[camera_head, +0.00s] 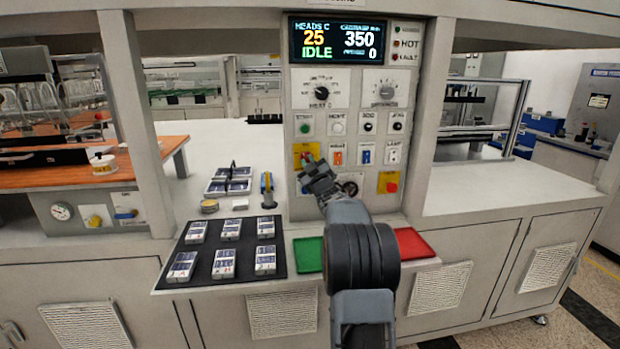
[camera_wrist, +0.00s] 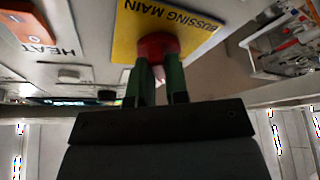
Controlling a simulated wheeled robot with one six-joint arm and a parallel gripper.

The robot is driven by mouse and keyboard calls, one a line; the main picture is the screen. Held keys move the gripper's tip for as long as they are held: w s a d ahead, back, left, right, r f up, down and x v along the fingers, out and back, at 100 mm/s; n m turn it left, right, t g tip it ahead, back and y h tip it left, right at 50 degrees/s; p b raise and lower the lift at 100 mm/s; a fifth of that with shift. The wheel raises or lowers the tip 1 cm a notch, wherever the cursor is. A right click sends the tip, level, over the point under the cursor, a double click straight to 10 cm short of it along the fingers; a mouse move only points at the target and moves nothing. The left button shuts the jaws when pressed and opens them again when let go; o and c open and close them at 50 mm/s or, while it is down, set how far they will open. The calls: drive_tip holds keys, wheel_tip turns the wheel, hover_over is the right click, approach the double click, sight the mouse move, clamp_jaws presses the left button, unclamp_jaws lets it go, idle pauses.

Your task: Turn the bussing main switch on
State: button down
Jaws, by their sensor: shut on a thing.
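The bussing main switch is a red knob (camera_wrist: 157,46) on a yellow plate (camera_wrist: 128,38) lettered BUSSING MAIN, upside down in the wrist view. In the head view the yellow plate (camera_head: 299,149) shows at the left of the control panel, with the knob mostly hidden behind my gripper. My gripper (camera_wrist: 159,74) is shut on the red knob, its two green fingers on either side of it. In the head view my gripper (camera_head: 308,162) reaches up to the plate. The knob's exact angle cannot be told.
The panel display (camera_head: 337,41) reads IDLE. An orange HEAT rocker (camera_head: 338,157) sits just right of the switch, and another yellow plate with a red button (camera_head: 389,183) is lower right. Below are a black mat (camera_head: 222,281), a green tray (camera_head: 308,254) and a red tray (camera_head: 414,243).

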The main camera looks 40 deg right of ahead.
drive_tip(key=m+h+b, duration=0.2)
drive_tip(key=m+b, duration=0.1)
drive_tip(key=m, duration=0.1)
drive_tip(key=m+h+b, duration=0.2)
drive_tip(key=m+b, duration=0.2)
drive_tip(key=m, duration=0.1)
drive_tip(key=shift+a+f+g, duration=0.15)
drive_tip(key=shift+f+g, duration=0.05)
drive_tip(key=shift+g, duration=0.2)
drive_tip(key=shift+w+r+m+h, duration=0.1)
drive_tip(key=shift+m+h, duration=0.2)
drive_tip(key=shift+h, duration=0.1)
drive_tip(key=c, duration=1.1)
unclamp_jaws()
drive_tip(key=b+v, duration=0.3)
drive_tip(key=v, duration=1.1)
drive_tip(key=shift+r, duration=0.1)
